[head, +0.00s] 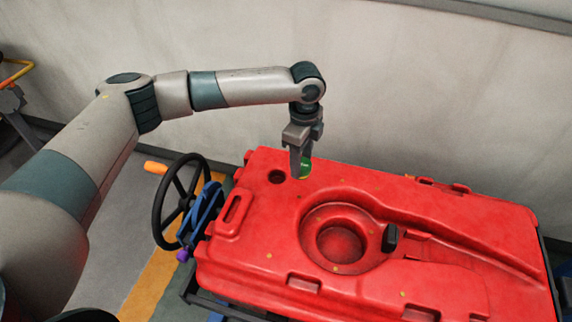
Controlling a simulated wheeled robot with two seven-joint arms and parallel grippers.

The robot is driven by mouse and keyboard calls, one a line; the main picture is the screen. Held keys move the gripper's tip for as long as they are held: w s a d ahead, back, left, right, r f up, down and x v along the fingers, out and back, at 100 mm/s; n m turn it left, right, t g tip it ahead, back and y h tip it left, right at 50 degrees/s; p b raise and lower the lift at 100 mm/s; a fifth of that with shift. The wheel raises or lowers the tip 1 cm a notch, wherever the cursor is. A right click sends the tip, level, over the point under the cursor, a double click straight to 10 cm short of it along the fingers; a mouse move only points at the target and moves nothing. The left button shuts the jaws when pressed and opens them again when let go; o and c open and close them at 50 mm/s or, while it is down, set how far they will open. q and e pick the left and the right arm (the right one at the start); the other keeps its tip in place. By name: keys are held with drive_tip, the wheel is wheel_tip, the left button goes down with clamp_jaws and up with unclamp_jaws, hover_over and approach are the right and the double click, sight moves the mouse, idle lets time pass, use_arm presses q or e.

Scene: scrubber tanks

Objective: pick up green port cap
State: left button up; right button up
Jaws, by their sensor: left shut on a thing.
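The green port cap (305,167) is between the fingertips of my left gripper (301,165), at the top left part of the red tank (370,190). My left gripper points down and is shut on the cap; its near finger hides part of it. I cannot tell whether the cap touches the tank top or is held just above it. A small dark round port (277,177) lies open in the tank top, just left of the gripper. My right gripper is not in view.
A black steering wheel (160,215) with an orange knob stands left of the tank. The tank has a large round recess (341,243) with a black latch (390,238) beside it. A pale wall (430,100) stands close behind.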

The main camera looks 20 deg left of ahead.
use_arm(q)
drive_tip(key=shift+s+d+r+b, duration=0.2)
drive_tip(key=shift+s+d+r, duration=0.1)
drive_tip(key=shift+d+r, duration=0.4)
drive_tip(key=shift+s+d+r+b, duration=0.2)
drive_tip(key=shift+s+d+r, duration=0.15)
drive_tip(key=shift+d, duration=0.55)
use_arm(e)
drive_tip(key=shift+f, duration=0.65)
use_arm(q)
drive_tip(key=shift+s, duration=0.1)
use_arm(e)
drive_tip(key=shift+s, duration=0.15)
